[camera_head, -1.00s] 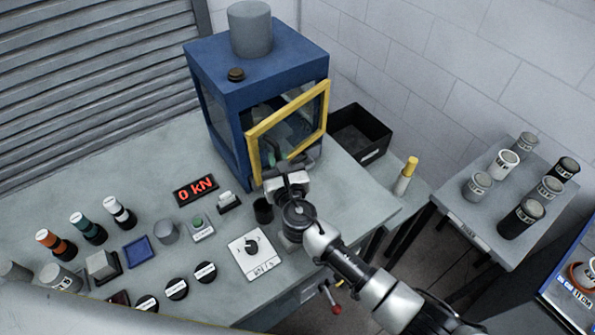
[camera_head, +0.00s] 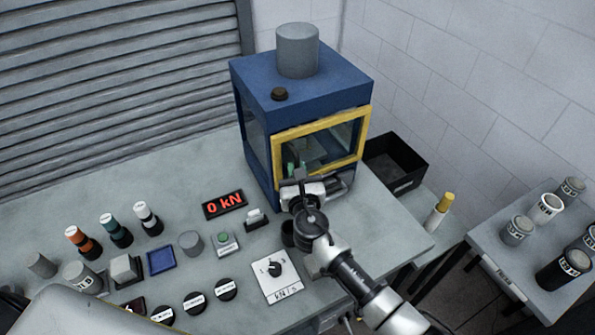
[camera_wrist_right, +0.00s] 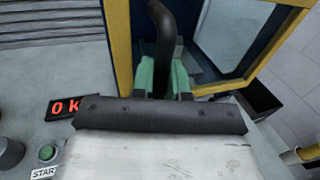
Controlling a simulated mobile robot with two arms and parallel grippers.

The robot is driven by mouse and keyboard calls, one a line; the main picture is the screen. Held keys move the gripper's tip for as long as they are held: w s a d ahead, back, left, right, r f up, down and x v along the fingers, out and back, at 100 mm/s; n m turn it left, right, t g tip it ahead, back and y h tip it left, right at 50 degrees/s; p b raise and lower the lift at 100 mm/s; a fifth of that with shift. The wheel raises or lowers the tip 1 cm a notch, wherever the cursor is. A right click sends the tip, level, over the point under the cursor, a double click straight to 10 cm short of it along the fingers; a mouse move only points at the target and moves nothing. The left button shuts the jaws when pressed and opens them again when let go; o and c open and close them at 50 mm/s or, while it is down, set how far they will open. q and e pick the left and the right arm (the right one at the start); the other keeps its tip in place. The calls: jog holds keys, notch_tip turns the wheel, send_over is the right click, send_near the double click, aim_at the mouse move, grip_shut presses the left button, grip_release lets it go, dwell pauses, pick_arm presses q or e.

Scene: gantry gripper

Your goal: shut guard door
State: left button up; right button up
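The guard door (camera_head: 318,124) is a yellow-framed clear panel on the front of a blue machine cabinet (camera_head: 256,160). It lies nearly parallel to the cabinet front; I cannot tell whether a gap is left. In the right wrist view its yellow frame (camera_wrist_right: 119,45) shows beyond my gripper, with a dark curved bar handle (camera_wrist_right: 166,35) in front. My right gripper (camera_head: 297,178) is at the door's lower left. In the wrist view its green pads (camera_wrist_right: 163,78) sit on either side of the handle and look closed on it. The head view hides the contact. My left gripper is out of view.
A red "0 kN" display (camera_head: 224,204), a green start button (camera_head: 224,240) and a dial plate (camera_head: 275,278) are on the bench left of and below my right arm. A black bin (camera_head: 408,183) stands right of the cabinet. A side table (camera_head: 480,238) holds several cylinders.

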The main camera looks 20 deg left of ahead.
jog(key=shift+o, duration=1.1)
jog(key=shift+w+a+r, duration=0.1)
jog(key=shift+o, duration=1.1)
jog(key=shift+w+a, duration=0.15)
jog(key=v, duration=1.1)
